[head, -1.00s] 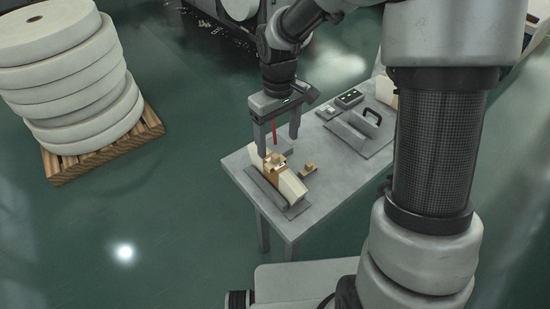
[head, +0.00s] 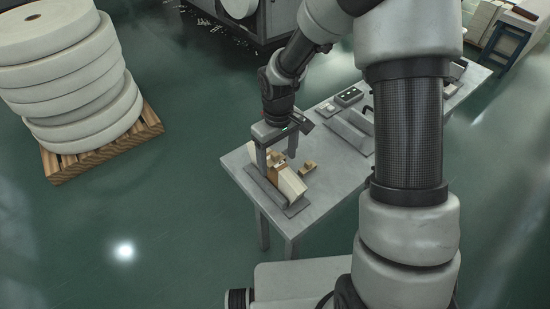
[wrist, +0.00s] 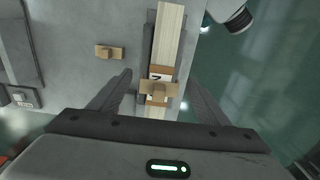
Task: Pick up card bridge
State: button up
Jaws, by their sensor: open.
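A small tan card bridge (wrist: 158,89) sits across a pale cream stack (wrist: 168,38) in the wrist view, over a brown band (wrist: 156,100) with a white numbered label. In the head view the same stack (head: 291,183) lies in a grey cradle (head: 294,211) at the table's near end. A second, similar tan piece (wrist: 109,52) lies loose on the table; it also shows in the head view (head: 308,167). My gripper (wrist: 160,79) is open and empty, its fingers apart on either side of the stack and the bridge on it. Contact cannot be told.
The grey table (head: 325,190) also holds a grey fixture with a black handle (head: 349,130) and a small control box (head: 349,97) farther back. A pallet (head: 100,153) with large pale rolls stands on the floor at left.

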jog(key=c, duration=1.2)
jog(key=shift+r, duration=0.1)
